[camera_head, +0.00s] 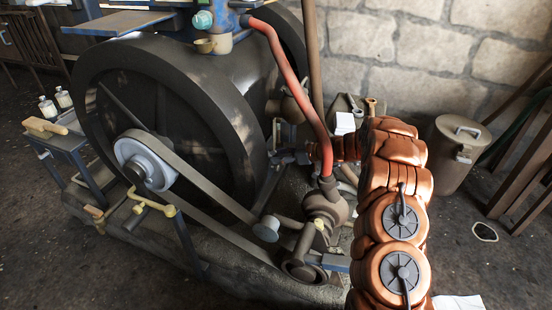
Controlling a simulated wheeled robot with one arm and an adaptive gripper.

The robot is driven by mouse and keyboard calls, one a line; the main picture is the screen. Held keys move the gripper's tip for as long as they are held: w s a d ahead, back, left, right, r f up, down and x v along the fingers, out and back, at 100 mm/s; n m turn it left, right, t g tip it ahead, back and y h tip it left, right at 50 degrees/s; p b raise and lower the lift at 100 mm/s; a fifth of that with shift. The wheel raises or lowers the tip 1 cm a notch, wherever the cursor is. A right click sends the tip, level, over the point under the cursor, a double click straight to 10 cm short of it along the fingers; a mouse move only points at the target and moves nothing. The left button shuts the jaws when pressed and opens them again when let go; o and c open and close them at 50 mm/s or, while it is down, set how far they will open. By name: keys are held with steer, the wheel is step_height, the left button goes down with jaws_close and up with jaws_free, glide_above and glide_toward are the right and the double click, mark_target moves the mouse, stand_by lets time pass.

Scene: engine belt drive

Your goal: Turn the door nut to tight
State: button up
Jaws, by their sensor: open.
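My arm rises at the right of the head view and bends left at its top. My gripper (284,157) is a small dark shape at the arm's end, pointing left toward the dark flywheel (215,110). It is open, and I see nothing held in it. Its fingers are small and blend into the dark metal behind, so I cannot tell whether they touch anything. I cannot make out the door nut or its door for certain; my arm and the red hose (291,80) cover part of that area.
A flat belt (220,204) runs from the pale pulley (146,163) to a lower pulley (304,270). A side table (62,141) with small bottles (55,104) stands left. A lidded brown bin (455,152) stands right. The floor at the right front is mostly clear.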

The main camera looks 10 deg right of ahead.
steer(key=shift+x, duration=0.85)
jaws_close()
